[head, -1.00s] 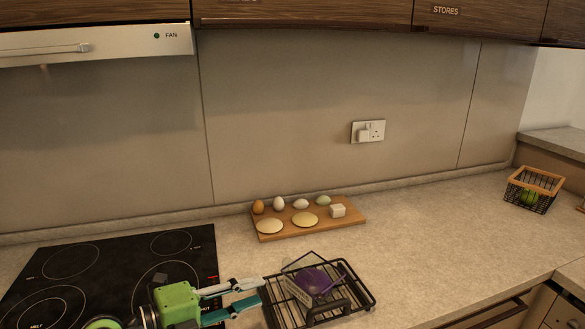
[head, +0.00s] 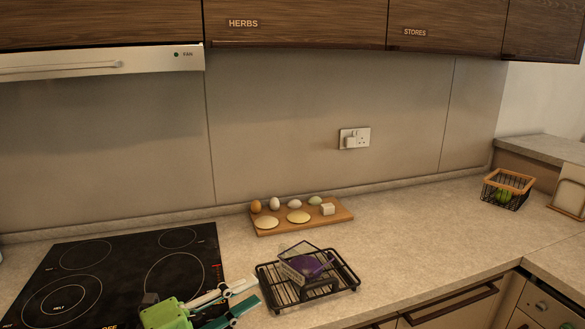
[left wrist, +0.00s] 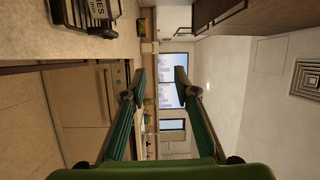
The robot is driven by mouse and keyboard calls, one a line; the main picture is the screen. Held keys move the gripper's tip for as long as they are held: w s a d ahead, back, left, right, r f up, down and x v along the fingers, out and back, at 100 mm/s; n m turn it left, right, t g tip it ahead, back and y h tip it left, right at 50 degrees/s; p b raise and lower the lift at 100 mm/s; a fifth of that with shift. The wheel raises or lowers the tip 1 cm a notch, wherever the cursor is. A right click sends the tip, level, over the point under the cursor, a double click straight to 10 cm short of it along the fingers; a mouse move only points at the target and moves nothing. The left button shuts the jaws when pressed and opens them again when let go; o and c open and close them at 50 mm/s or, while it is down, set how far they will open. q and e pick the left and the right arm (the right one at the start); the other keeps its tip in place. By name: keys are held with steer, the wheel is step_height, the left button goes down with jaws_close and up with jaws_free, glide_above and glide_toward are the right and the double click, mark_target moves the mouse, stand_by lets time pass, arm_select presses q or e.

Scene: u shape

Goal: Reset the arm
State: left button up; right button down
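My left gripper (head: 228,304) is at the bottom of the head view, over the front right part of the hob. Its green body and two fingers point right, towards the black wire rack. In the left wrist view the two green fingers of the left gripper (left wrist: 160,88) stand wide apart with nothing between them. That view looks sideways along the kitchen, with the counter at the left. My right gripper is not in view.
The black wire rack (head: 341,284) holds a purple box (head: 305,263). Behind it a wooden board (head: 330,217) bears eggs and flat round pieces. The black hob (head: 100,265) is at left. A wire basket (head: 510,188) stands at far right. Counter right of the rack is clear.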

arm_select(q)
steer(key=a+r+n+t+y, duration=0.7)
steer(key=a+n+t, duration=0.2)
steer(key=n+t, duration=0.3)
steer(key=s+a+f+n+g+y, duration=0.2)
steer(key=a+f+n+g+y, duration=0.2)
steer(key=a+f+n+y, duration=0.3)
steer(key=s+a+f+n+g+y, duration=0.2)
steer(key=a+f+n+g+y, duration=0.15)
steer(key=f+n, duration=0.4)
steer(key=s+d+f+g, duration=0.2)
steer(key=s+f+g, duration=0.65)
steer(key=f, duration=0.65)
steer(key=s+d+f+g+h, duration=0.2)
steer(key=s+d+f, duration=0.15)
steer(key=s, duration=0.35)
steer(key=s+d+f+g+h, duration=0.1)
steer(key=s+d+f+g, duration=0.15)
steer(key=s+f, duration=0.35)
steer(key=s+f+m, duration=0.1)
steer(key=s+f, duration=0.1)
steer(key=f, duration=1)
steer(key=s+f, duration=0.2)
steer(key=f, duration=1.1)
steer(key=s+a+f+g, duration=0.2)
steer(key=s+a+f, duration=0.1)
steer(key=s+f, duration=1.2)
steer(key=shift+s, duration=0.65)
